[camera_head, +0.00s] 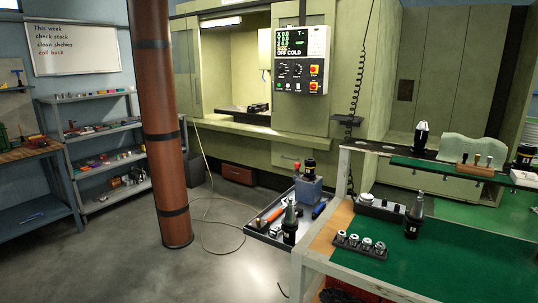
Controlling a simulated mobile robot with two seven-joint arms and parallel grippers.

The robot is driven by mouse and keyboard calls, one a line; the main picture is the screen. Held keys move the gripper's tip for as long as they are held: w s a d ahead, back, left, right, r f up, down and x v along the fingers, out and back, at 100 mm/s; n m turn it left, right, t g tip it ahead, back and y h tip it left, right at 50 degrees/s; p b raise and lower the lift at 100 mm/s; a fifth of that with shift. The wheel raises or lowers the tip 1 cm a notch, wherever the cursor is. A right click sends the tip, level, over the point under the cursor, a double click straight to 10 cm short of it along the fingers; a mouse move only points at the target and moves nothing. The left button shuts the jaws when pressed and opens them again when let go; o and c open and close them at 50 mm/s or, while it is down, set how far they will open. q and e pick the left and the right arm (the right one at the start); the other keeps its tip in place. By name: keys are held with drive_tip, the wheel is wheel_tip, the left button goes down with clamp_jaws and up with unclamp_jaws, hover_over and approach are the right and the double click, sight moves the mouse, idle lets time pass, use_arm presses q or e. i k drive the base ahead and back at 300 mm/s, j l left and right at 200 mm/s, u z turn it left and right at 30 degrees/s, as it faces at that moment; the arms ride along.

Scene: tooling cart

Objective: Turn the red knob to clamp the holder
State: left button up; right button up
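A small red knob (297,165) shows at the top left of a blue-grey block (309,191), which stands on the side tray of the cart. A dark tool holder (310,169) stands upright at the top of this block, just right of the red knob. Whether it is clamped cannot be told at this size. Neither of my grippers is in view.
The grey side tray (258,232) also carries another upright tool holder (290,222) and hand tools. The cart's green top (350,262) bears a holder (413,216) and a rack of collets (360,244). A brown column (160,130) stands left; floor between is mostly clear.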

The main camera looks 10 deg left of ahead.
sight(297, 165)
drive_tip(key=i+j+u, duration=0.1)
drive_tip(key=i, duration=0.45)
drive_tip(key=i+j+u, duration=0.1)
drive_tip(key=i+j, duration=0.2)
drive_tip(key=i, duration=0.25)
drive_tip(key=i+j+z, duration=0.15)
drive_tip(key=z, duration=0.25)
drive_tip(key=i+j+z, duration=0.2)
drive_tip(key=z, duration=0.25)
drive_tip(key=i+j+z, duration=0.15)
drive_tip(key=z, duration=0.25)
drive_tip(key=j+z, duration=0.4)
drive_tip(key=i+j+z, duration=0.1)
drive_tip(key=j+z, duration=0.7)
drive_tip(key=i+l, duration=0.05)
